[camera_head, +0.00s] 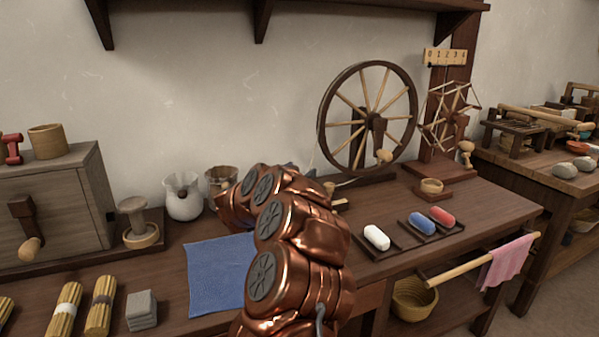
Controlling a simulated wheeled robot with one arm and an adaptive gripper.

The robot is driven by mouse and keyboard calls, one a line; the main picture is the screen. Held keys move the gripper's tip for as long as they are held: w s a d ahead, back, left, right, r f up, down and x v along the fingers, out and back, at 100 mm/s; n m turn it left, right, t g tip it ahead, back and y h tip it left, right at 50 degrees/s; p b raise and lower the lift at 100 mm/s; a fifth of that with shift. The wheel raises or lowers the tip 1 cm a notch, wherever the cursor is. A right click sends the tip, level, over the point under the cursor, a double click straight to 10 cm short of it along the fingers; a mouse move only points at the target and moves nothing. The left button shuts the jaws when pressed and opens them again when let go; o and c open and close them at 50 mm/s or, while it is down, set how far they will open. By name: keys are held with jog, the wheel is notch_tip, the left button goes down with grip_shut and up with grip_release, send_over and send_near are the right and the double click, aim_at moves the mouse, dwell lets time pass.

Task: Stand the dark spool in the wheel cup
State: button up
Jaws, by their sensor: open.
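A grey-brown spool (132,208) stands in a pale wooden ring cup (141,237) on the left, beside the grey cabinet; I cannot tell if it is the dark spool. A small round wooden cup (431,186) sits on a dark base right of the large spinning wheel (367,117), and I see nothing standing out of it. My copper arm rises in front of the table's middle and bends left at its top. My gripper is hidden behind the arm, and part of the table there is hidden too.
A blue cloth (218,275) lies left of my arm. A white jug (183,196) stands behind it. Straw bundles (101,304) and grey slabs (141,309) lie front left. White (377,237), blue (420,222) and red (443,216) rolls lie on dark trays at right. A red spool (12,149) tops the cabinet (62,205).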

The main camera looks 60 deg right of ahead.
jog(key=a+p, duration=0.2)
jog(key=a, duration=1)
jog(key=shift+w+p, duration=0.25)
jog(key=shift+p, duration=0.05)
